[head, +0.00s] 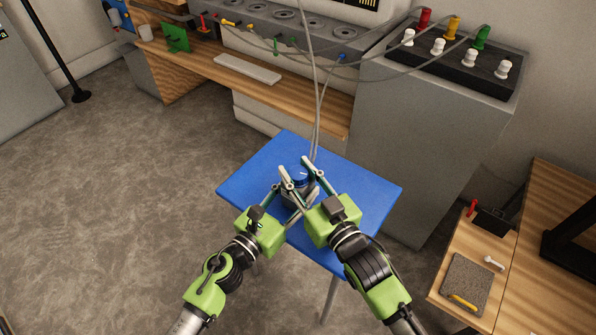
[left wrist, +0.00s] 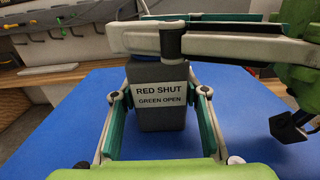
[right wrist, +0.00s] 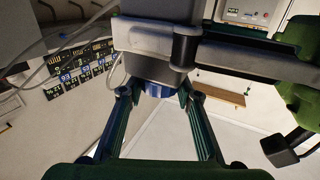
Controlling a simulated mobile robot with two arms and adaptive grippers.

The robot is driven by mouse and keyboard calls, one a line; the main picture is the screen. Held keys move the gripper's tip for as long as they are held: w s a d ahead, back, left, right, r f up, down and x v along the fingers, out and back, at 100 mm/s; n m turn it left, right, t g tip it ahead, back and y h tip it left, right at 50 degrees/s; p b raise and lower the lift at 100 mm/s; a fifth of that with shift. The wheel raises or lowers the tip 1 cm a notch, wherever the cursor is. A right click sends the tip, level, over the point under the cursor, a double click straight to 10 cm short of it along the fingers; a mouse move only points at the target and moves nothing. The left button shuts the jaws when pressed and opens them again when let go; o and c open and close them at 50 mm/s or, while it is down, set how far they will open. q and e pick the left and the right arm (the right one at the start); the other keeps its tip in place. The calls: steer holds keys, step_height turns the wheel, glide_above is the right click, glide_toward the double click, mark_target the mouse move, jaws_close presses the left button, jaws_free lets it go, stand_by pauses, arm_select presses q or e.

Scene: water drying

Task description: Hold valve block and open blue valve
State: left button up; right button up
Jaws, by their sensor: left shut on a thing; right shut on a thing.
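The dark grey valve block (head: 290,201) stands on the blue table (head: 362,188). The blue valve (head: 300,178) is on its top. In the left wrist view the block (left wrist: 160,118) bears a label reading RED SHUT, GREEN OPEN. My left gripper (head: 293,194) is shut on the block, one finger on each side. My right gripper (head: 296,170) is higher, its fingers shut on the blue valve. In the right wrist view the blue valve (right wrist: 158,90) sits between the fingertips. The valve's indicator colour cannot be made out.
Grey cables hang down to the block from behind. A grey cabinet (head: 420,130) with a panel of white and coloured plugs (head: 455,58) stands at the back right. A wooden shelf with a keyboard (head: 247,69) is behind the table. Floor at the left is clear.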

stand_by(0.3)
steer(key=o, duration=1.2)
steer(key=shift+c, duration=0.2)
steer(key=v, duration=1.2)
arm_select(q)
steer(key=o, duration=1.3)
steer(key=shift+s, duration=0.1)
